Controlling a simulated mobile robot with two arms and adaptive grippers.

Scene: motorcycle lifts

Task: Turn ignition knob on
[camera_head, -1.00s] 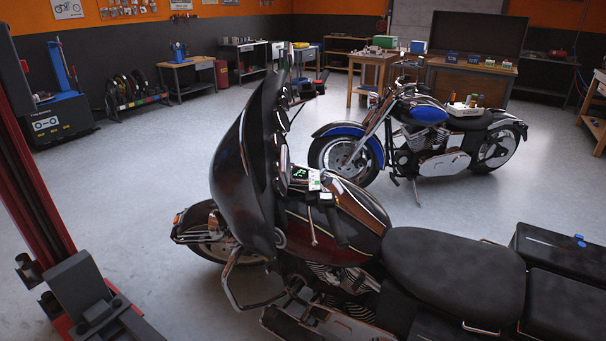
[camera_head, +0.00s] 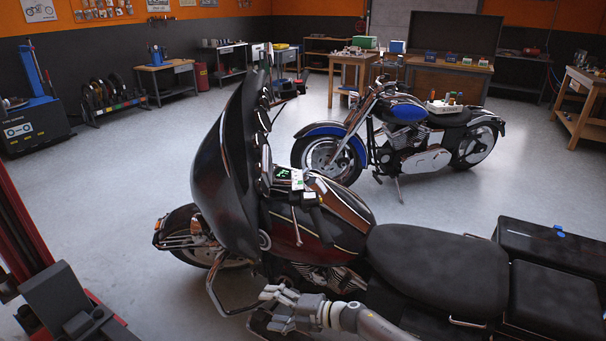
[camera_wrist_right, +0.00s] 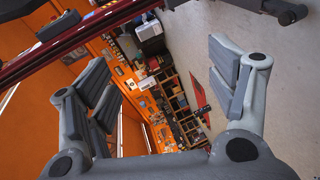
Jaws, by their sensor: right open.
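The black and dark red motorcycle (camera_head: 345,225) stands in the foreground of the head view, its front to the left. A small lit green display (camera_head: 283,174) shows behind its fairing (camera_head: 228,165), by the handlebar. I cannot make out the ignition knob; it is too small or hidden. My right gripper (camera_head: 272,308) is low in front of the motorcycle's near side, below the seat and tank and apart from the display. In the right wrist view my right gripper (camera_wrist_right: 160,75) has its fingers spread, with nothing between them. My left gripper is not in view.
A blue motorcycle (camera_head: 400,135) stands behind, with a white box on its seat. A red lift post (camera_head: 28,240) is at the left edge. Workbenches (camera_head: 168,78) line the back wall. Grey floor (camera_head: 110,180) is clear to the left of the motorcycle.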

